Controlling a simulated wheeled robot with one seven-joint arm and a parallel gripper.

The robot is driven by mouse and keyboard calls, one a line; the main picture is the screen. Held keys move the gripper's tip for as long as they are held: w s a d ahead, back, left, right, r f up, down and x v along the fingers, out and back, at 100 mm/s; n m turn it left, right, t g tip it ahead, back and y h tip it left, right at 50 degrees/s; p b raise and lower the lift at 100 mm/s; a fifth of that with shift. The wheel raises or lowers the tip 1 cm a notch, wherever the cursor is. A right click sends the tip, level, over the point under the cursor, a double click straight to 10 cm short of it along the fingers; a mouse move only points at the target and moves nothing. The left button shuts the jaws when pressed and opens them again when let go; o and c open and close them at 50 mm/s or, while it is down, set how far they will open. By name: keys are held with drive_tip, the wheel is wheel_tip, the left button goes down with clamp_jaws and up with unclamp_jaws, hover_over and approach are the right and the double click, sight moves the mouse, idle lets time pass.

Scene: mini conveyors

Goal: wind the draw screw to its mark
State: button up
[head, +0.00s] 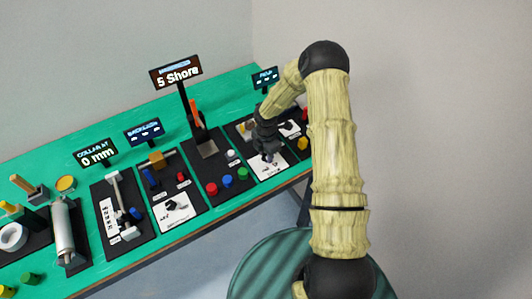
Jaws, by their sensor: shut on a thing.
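My gripper (266,147) reaches down over the dark station with a white plate (272,173) toward the right end of the bench. It is shut on a small dark part at that station. The fingers and the arm cover most of that part, so its shape and any mark on it are hidden. I cannot tell for sure which part is the draw screw. A sign (97,154) further left reads "COLLAR AT 0 mm", above a dark panel with a pale rod (115,190) and a blue knob.
The green bench (98,128) holds several stations in a row. A panel with red, blue and green buttons (228,182) is just left of my gripper, below a "5 Shore" sign (176,72). A grey cylinder (62,232) is at left. A round green striped top (258,262) stands in front.

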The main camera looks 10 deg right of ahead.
drive_tip(key=shift+w+d+r, duration=0.1)
idle(0.3)
drive_tip(key=o, duration=1)
drive_tip(key=shift+c, duration=0.2)
wheel_tip(320, 180, up, 17)
drive_tip(key=b, duration=0.2)
drive_tip(key=shift+r, duration=0.15)
drive_tip(key=s+r+m+t, duration=0.1)
drive_tip(key=s+r+m, duration=0.2)
drive_tip(key=s+m, duration=0.7)
drive_tip(key=s+r+m+t, duration=0.1)
drive_tip(key=s+r+m, duration=0.3)
drive_tip(key=s+m, duration=0.7)
drive_tip(key=shift+s+m+t, duration=0.2)
drive_tip(key=shift+m+t, duration=0.1)
drive_tip(key=shift+m, duration=0.6)
